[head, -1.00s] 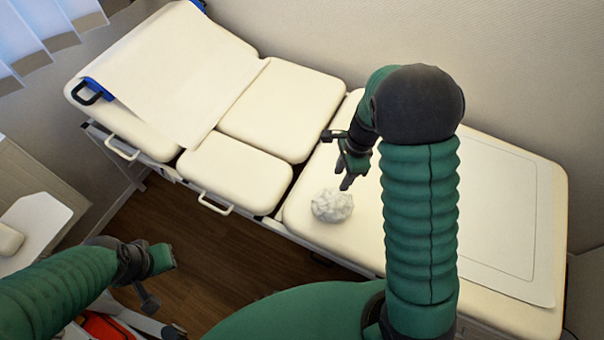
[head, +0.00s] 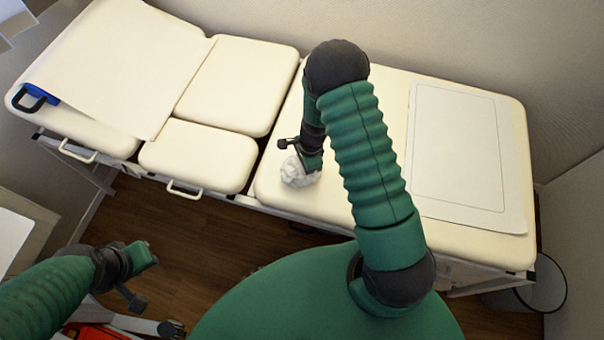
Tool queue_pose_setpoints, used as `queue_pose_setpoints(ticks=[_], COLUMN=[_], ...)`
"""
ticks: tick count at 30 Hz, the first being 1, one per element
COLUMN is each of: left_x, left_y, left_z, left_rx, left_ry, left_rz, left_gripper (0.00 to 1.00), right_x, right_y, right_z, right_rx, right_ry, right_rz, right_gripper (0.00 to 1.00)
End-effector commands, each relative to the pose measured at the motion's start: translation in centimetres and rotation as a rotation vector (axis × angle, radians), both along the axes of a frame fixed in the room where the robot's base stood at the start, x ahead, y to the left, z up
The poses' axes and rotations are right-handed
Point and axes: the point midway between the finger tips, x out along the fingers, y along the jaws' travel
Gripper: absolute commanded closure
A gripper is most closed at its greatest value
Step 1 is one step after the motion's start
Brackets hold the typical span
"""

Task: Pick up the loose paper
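The loose paper is a crumpled white ball (head: 296,176) on the cream examination couch (head: 385,118), near its front edge. My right gripper (head: 306,164) is at the ball, over its upper right side, and hides part of it. I cannot tell whether its fingers are around the ball or only touching it. My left gripper (head: 142,278) is at the lower left, in front of the couch and away from the paper. Its fingers are spread apart and nothing is between them.
A flat white sheet (head: 462,150) lies on the couch's right part. Paper covering (head: 120,62) drapes its left end. A waste bin (head: 541,285) stands at the lower right. A red item (head: 95,332) is below my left arm. Wooden floor lies in front of the couch.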

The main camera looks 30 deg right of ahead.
Motion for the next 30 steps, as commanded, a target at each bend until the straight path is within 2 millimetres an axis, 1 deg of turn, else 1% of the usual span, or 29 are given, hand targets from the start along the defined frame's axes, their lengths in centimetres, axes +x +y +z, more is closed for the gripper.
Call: queue_pose_setpoints(ticks=[5,14,26,30], left_x=[0.01,0.00,0.00,0.01], left_y=[0.01,0.01,0.01,0.01], left_z=[0.00,0.01,0.00,0.06], left_rx=[0.000,0.000,0.000,0.000], left_ry=[0.000,0.000,0.000,0.000], left_rz=[0.000,0.000,0.000,0.000], left_gripper=[0.75,0.75,0.75,0.75], right_x=[0.01,0.01,0.01,0.04], right_y=[0.07,0.03,-0.01,-0.02], right_z=[0.07,0.09,0.09,0.61], right_rx=[0.000,0.000,0.000,0.000], right_ry=[-0.001,-0.001,-0.001,-0.002], right_rz=[0.001,0.001,0.001,0.001], right_gripper=[0.60,0.99,1.00,1.00])
